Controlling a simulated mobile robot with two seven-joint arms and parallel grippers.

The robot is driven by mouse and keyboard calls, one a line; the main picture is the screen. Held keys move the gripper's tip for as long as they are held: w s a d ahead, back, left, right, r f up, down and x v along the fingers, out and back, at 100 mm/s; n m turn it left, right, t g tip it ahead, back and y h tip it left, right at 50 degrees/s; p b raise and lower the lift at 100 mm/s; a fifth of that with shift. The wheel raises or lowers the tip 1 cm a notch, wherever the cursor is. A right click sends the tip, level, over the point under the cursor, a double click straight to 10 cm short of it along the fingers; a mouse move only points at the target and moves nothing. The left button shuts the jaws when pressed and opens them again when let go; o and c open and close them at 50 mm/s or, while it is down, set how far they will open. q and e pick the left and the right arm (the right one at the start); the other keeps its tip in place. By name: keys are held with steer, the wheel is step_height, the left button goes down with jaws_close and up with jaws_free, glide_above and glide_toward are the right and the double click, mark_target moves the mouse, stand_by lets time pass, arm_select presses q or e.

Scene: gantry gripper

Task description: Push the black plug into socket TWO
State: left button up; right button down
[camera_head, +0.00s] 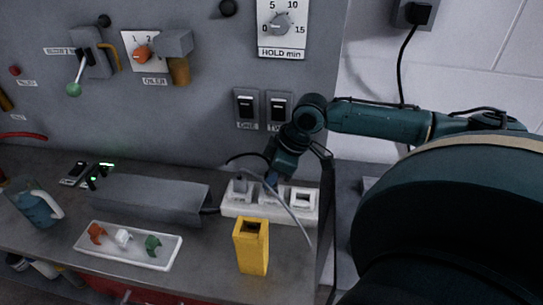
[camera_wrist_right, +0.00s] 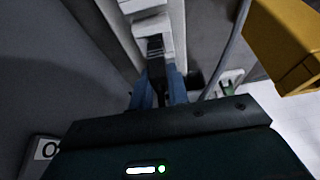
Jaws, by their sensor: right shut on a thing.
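The white socket strip (camera_head: 231,208) lies on the bench below the wall switches, and its end shows in the wrist view (camera_wrist_right: 152,28). A grey plug (camera_head: 240,186) stands in its left socket; the right socket (camera_head: 303,199) looks empty. My right gripper (camera_head: 271,181) points down over the middle socket. In the wrist view its blue fingers (camera_wrist_right: 160,88) are shut on the black plug (camera_wrist_right: 157,72), whose front is at the strip; I cannot tell how deep it sits. The arm hides most of the plug in the head view. My left gripper is not in view.
A yellow open box (camera_head: 252,250) stands in front of the strip. A grey cable (camera_head: 297,220) curves beside it. A white tray (camera_head: 105,252) with coloured pieces and a grey metal cover (camera_head: 145,198) lie left. Two switches (camera_head: 263,107) are on the panel above.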

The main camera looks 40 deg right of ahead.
steer(key=shift+f, duration=1.2)
steer(key=c, duration=1.3)
jaws_free()
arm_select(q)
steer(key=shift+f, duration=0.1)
arm_select(e)
steer(key=shift+d+r, duration=0.1)
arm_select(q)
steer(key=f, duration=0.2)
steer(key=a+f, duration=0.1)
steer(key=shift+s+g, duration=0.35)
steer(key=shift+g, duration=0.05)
arm_select(e)
steer(key=v, duration=1.3)
